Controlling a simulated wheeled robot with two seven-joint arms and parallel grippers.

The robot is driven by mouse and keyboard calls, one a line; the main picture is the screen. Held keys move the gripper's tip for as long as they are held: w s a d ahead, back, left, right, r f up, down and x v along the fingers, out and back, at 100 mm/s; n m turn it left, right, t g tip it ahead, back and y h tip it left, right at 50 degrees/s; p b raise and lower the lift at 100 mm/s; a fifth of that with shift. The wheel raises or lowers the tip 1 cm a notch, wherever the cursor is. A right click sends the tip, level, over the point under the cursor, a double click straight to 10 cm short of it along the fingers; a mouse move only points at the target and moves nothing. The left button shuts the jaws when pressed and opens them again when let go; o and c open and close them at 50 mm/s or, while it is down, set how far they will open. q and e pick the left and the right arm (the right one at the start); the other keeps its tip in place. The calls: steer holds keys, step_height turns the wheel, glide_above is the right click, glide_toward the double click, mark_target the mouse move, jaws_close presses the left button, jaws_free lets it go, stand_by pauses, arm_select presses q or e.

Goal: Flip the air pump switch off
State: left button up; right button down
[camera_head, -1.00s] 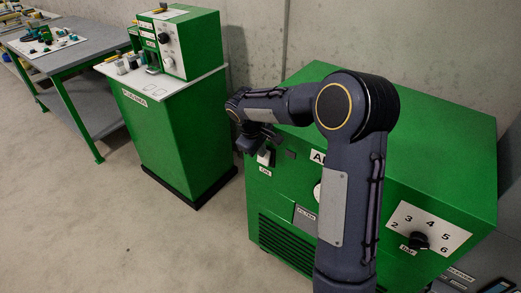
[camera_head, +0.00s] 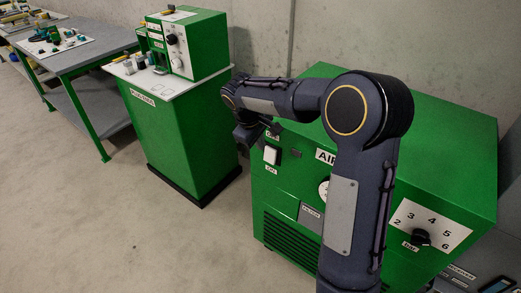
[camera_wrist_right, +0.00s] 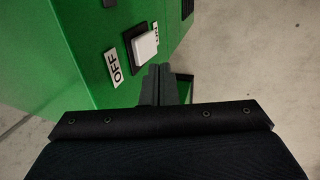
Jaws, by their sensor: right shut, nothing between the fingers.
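The green air pump (camera_head: 445,155) stands at the right in the head view. Its white rocker switch (camera_head: 270,155) is on the front's upper left, with one label above and an ON label below. In the right wrist view the switch (camera_wrist_right: 146,45) sits in a black frame between the OFF label (camera_wrist_right: 114,69) and the ON label. I cannot tell which side is pressed in. My right gripper (camera_wrist_right: 158,72) is shut and empty beside the switch, apparently apart from it. In the head view this gripper (camera_head: 252,136) is left of the switch, partly hidden. My left gripper is not in view.
A numbered black dial (camera_head: 421,237) is on the pump's right front. A green stand (camera_head: 180,130) with a control box is to the left. A grey workbench (camera_head: 85,52) is further left. The floor in front is clear.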

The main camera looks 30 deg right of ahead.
steer(key=v, duration=0.5)
steer(key=shift+w+d+r, duration=0.1)
steer(key=shift+d+r, duration=0.1)
steer(key=shift+r, duration=0.1)
steer(key=s+a+r+m+t+y+p, duration=0.1)
steer(key=s+a+r+y+p, duration=0.15)
steer(key=s, duration=0.55)
steer(key=s+a+r+m+t+y+p, duration=0.1)
steer(key=s+r+m+y+p, duration=0.15)
steer(key=s, duration=0.65)
steer(key=s+a+f+m+t+y+p, duration=0.1)
steer(key=s+a+m+t+y, duration=0.1)
steer(key=s+a, duration=0.5)
steer(key=s, duration=0.4)
steer(key=shift+s+a+f+m+p, duration=0.15)
steer(key=shift+s+a+m+p, duration=0.1)
steer(key=shift+a+m+p, duration=0.1)
